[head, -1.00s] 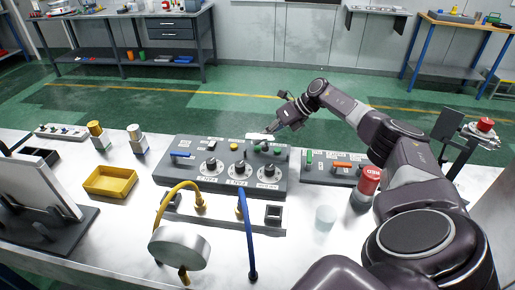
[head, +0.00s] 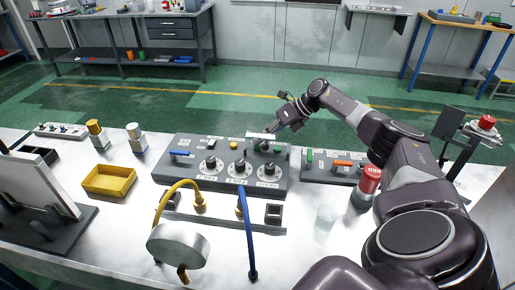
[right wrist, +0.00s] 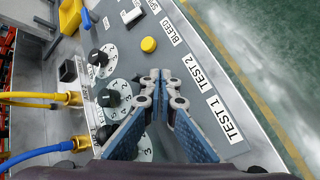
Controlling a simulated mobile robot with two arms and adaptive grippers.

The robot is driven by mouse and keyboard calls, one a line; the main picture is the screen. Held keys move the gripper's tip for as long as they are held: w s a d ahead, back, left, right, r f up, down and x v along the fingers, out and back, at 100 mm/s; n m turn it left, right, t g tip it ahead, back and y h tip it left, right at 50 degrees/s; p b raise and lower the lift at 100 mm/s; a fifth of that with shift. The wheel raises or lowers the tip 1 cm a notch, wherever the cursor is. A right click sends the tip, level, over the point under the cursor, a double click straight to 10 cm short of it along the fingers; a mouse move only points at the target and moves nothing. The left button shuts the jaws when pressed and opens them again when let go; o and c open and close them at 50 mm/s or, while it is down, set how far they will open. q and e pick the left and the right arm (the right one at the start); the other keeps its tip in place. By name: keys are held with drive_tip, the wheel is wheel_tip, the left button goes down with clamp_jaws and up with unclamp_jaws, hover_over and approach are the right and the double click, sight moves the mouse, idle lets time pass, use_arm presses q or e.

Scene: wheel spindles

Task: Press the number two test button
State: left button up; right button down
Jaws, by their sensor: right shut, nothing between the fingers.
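The grey control panel (head: 168,176) lies on the metal bench with its dials and buttons. In the right wrist view the printed labels TEST 2 (right wrist: 197,68) and TEST 1 (right wrist: 225,120) run along its edge. My right gripper (head: 270,129) is over the panel's far right part, by the green buttons (head: 277,150). In the right wrist view its closed fingertips (right wrist: 164,77) are beside the TEST 2 label, with nothing between them. The fingers hide the button by that label, so I cannot tell whether they touch it. My left gripper is not in view.
A yellow button (right wrist: 149,44) sits by the BLEED label. Three black dials (head: 239,168) line the panel's front part. A gauge (head: 178,246) and a blue hose (head: 249,240) stand in front. A yellow tray (head: 109,181) is left; a red-topped cylinder (head: 369,180) is right.

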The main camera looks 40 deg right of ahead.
drive_tip(key=shift+f+b, duration=0.45)
idle(0.6)
drive_tip(key=shift+r, duration=0.1)
idle(0.3)
drive_tip(key=shift+r+p, duration=0.6)
drive_tip(key=shift+r, duration=0.2)
wheel_tip(320, 180, up, 5)
drive_tip(key=p, duration=0.3)
idle(0.5)
